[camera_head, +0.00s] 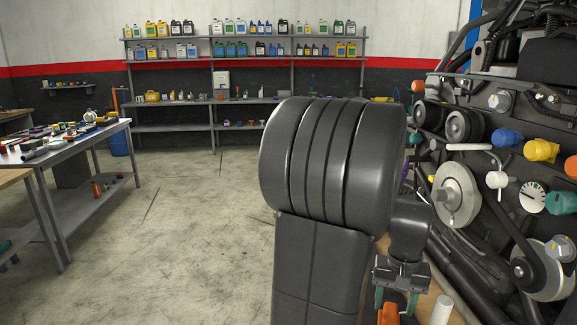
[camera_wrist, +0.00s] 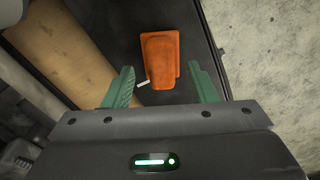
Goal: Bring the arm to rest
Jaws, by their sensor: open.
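My gripper (camera_head: 396,300) shows low at the right of the head view, beside the engine, with its green fingers pointing down. In the wrist view my gripper (camera_wrist: 164,88) is open, its two green fingers wide apart with nothing between their tips. An orange block-like object (camera_wrist: 160,58) lies on a dark surface beyond the fingertips and is not held. It also shows partly in the head view (camera_head: 389,314), just below the gripper. My own dark arm covers the middle of the head view and hides what is behind it.
The engine (camera_head: 455,195) with pulleys and coloured caps stands close on the right. A white cylinder (camera_head: 441,311) is near the gripper. A workbench (camera_head: 60,150) with tools stands at left, and shelves (camera_head: 240,102) with bottles at the back. The floor (camera_head: 190,220) between is clear.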

